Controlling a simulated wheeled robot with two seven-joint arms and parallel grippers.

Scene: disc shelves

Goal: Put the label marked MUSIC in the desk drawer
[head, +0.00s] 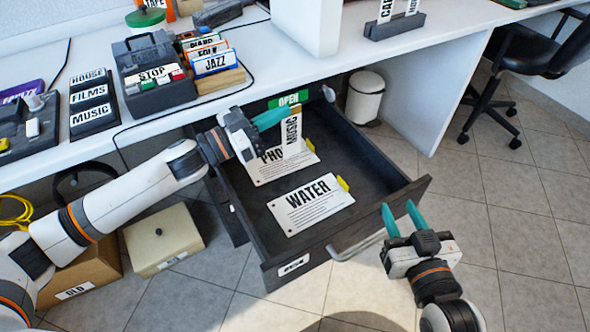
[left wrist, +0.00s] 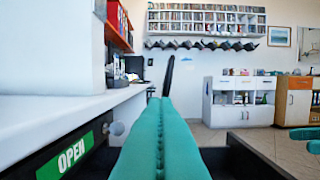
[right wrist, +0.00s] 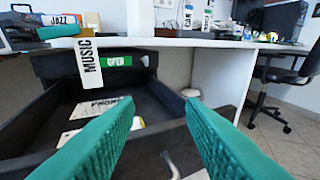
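The white MUSIC label (head: 291,136) hangs upright over the open desk drawer (head: 385,196); it also shows in the right wrist view (right wrist: 89,66). My left gripper (head: 271,118) is shut on the label's top end, above the drawer's back part. In the left wrist view the teal fingers (left wrist: 160,140) are together and the label is not visible. Inside the drawer lie a WATER card (head: 310,204) and a PHO... card (head: 270,170), partly covered by the MUSIC label. My right gripper (head: 403,212) is open and empty, outside the drawer's front right corner.
A green OPEN sign (head: 289,99) is at the drawer's back. A white bin (head: 366,97) stands behind the drawer. Bare drawer floor shows right of the cards.

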